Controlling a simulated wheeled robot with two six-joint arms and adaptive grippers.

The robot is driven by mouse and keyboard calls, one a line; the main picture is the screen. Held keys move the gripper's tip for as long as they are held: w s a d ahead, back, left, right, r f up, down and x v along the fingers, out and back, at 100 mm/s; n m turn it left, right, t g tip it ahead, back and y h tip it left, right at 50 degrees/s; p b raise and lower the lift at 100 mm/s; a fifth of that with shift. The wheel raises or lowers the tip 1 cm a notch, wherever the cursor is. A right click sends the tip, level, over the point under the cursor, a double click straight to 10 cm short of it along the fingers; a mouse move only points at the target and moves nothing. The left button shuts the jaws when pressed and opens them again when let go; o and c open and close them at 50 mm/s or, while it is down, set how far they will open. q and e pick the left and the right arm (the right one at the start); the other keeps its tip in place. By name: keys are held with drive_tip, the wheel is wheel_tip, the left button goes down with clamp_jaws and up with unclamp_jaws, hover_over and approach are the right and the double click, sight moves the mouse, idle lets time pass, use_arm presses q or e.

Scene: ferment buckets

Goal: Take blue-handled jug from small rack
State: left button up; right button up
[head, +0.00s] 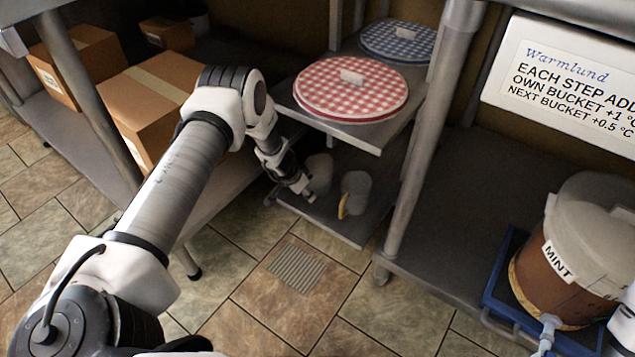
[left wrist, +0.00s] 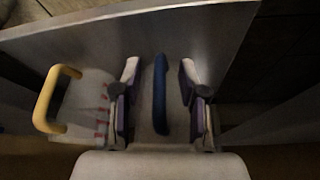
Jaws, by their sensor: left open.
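The blue-handled jug shows in the left wrist view by its upright blue handle (left wrist: 161,95), which lies between the two fingers of my left gripper (left wrist: 159,75). The fingers are open, one on each side of the handle, with gaps left and right. In the head view my left gripper (head: 307,192) reaches in low at the small rack's bottom shelf (head: 335,225), beside a grey jug (head: 320,170) whose handle is hidden. A second jug (head: 357,187) with a yellow handle (left wrist: 52,98) stands next to it. My right gripper is not in view.
The rack's upper shelf, with a red checked lid (head: 350,88) and a blue checked one (head: 398,41), hangs over the jugs. A rack post (head: 422,130) stands to the right. Cardboard boxes (head: 150,90) are left; a MINT bucket (head: 565,250) is right.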

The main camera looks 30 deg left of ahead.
use_arm(q)
drive_tip(key=shift+f, duration=0.1)
clamp_jaws()
idle(0.3)
